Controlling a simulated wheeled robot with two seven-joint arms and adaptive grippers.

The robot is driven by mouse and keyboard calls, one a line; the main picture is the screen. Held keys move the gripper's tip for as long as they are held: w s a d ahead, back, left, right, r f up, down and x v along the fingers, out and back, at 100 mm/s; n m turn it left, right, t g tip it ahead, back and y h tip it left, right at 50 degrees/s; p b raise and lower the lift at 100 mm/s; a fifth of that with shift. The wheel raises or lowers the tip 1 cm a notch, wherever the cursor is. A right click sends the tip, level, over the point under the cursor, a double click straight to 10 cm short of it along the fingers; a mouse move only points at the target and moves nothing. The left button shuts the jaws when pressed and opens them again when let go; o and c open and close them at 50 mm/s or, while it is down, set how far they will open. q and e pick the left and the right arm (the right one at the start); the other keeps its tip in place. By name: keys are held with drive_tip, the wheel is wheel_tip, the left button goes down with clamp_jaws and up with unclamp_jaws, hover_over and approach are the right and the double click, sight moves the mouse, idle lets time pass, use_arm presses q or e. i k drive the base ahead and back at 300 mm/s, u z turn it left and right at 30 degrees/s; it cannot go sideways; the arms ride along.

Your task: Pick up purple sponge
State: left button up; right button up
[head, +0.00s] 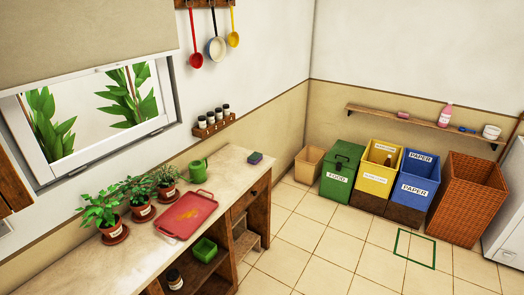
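A green watering can (198,169), a red tray (187,213) and potted plants (101,211) share the counter. A wall shelf (420,120) holds a pink bottle (445,116) and a small pinkish block (403,115). Bins, including a green one (341,170), line the back. Tiled floor (320,235) is open.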

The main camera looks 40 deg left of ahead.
sight(253, 159)
drive_tip(key=u, duration=0.3)
drive_tip(key=i, duration=1.8)
drive_tip(key=u, duration=1.4)
drive_tip(key=i, duration=1.05)
drive_tip(key=u, duration=1.1)
